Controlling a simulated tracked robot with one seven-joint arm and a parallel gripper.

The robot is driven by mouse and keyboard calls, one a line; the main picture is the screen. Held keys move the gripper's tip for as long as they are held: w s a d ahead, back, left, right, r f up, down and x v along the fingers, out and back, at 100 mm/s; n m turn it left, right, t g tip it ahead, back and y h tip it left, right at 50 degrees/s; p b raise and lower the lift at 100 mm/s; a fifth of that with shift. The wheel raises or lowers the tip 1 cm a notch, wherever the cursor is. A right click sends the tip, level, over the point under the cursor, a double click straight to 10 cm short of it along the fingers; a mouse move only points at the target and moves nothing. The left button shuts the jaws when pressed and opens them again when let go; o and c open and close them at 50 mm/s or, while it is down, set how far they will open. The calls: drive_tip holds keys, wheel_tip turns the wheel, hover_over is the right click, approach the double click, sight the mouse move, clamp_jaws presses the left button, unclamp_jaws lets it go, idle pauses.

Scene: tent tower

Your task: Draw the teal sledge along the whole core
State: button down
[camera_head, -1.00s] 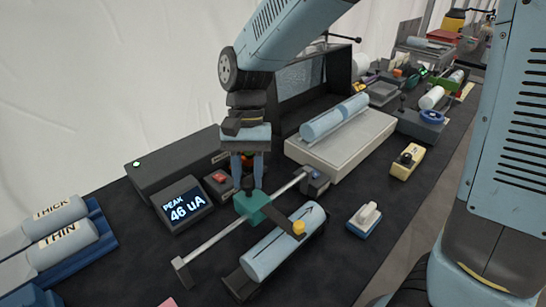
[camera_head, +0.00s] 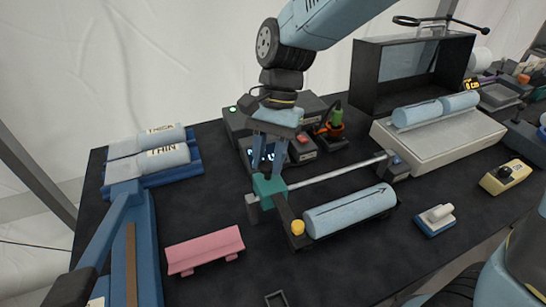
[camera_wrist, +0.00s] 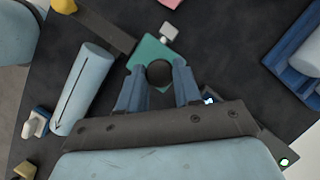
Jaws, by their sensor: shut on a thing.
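The teal sledge (camera_head: 268,189) sits on a thin metal rail (camera_head: 340,171), at the rail's left end by its end post (camera_head: 252,209). My gripper (camera_head: 267,175) is shut on the sledge from above. In the wrist view the sledge (camera_wrist: 150,52) shows beyond my fingers, with a round black knob (camera_wrist: 159,72) between them. A dark arm reaches from the sledge to a yellow tip (camera_head: 298,228) at the left end of the core. The core (camera_head: 350,212) is a light blue cylinder lying in a dark cradle; its black arrow points right, away from the yellow tip.
A white slab (camera_head: 440,140) with two blue cylinders stands behind right. A blue tray (camera_head: 196,168) holds cylinders marked THICK and THIN. A pink block (camera_head: 205,250) lies front left. A small blue-and-white tool (camera_head: 435,220) lies right. My gripper partly hides a lit display (camera_head: 257,156).

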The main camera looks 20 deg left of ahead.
drive_tip(key=shift+s+a, duration=0.15)
drive_tip(key=shift+s, duration=0.1)
drive_tip(key=c, duration=1.1)
unclamp_jaws()
drive_tip(key=shift+a, duration=0.15)
drive_tip(key=o, duration=0.3)
drive_tip(key=shift+w, duration=0.1)
drive_tip(key=v, duration=1.3)
drive_tip(key=shift+w+r, duration=0.1)
drive_tip(key=shift+r, duration=0.25)
